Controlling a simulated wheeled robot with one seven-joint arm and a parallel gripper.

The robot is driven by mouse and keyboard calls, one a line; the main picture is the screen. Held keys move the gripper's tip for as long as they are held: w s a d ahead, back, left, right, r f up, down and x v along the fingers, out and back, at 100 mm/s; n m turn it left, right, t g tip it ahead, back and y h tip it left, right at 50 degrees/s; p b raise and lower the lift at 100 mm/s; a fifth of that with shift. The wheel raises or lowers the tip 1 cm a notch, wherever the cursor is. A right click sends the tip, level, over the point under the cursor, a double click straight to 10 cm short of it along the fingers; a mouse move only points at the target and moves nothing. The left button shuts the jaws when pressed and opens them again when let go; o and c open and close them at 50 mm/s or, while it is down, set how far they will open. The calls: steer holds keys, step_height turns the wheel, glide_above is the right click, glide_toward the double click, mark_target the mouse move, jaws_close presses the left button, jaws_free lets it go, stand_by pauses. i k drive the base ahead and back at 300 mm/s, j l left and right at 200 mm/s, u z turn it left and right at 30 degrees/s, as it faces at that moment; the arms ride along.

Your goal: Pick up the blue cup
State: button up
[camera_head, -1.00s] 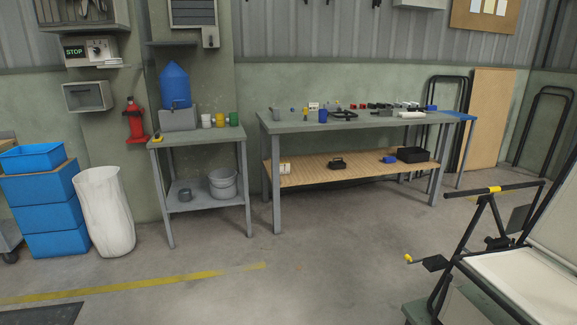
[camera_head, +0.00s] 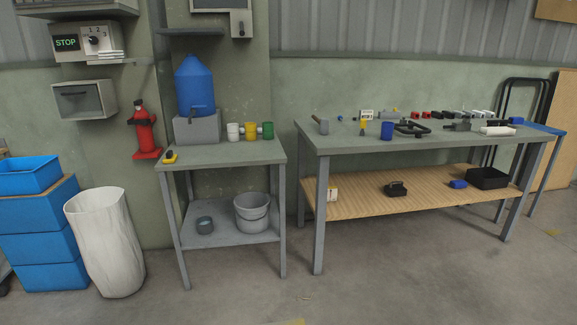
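A blue cup (camera_head: 387,131) stands upright on the grey top of the long workbench (camera_head: 345,142), left of its middle and near the front edge. A small yellow item sits just left of it, and a black looped object lies to its right. Nothing covers the cup from this view. My gripper does not show.
A smaller table (camera_head: 235,152) stands to the left with a blue water jug (camera_head: 196,85) and white, yellow and green cups (camera_head: 250,131). A white bin (camera_head: 104,240) and blue crates (camera_head: 38,225) stand further left. The floor in front is clear.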

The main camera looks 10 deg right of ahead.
mark_target(387, 127)
steer(key=i+z, duration=0.15)
steer(key=i, duration=0.45)
steer(key=i+j+z, duration=0.1)
steer(key=i, duration=0.5)
steer(key=i+j+z, duration=0.15)
steer(key=i, duration=0.45)
steer(key=i+j+z, duration=0.4)
steer(key=i, duration=0.15)
steer(key=i+j+z, duration=0.8)
steer(key=i+j, duration=0.15)
steer(key=j, duration=0.2)
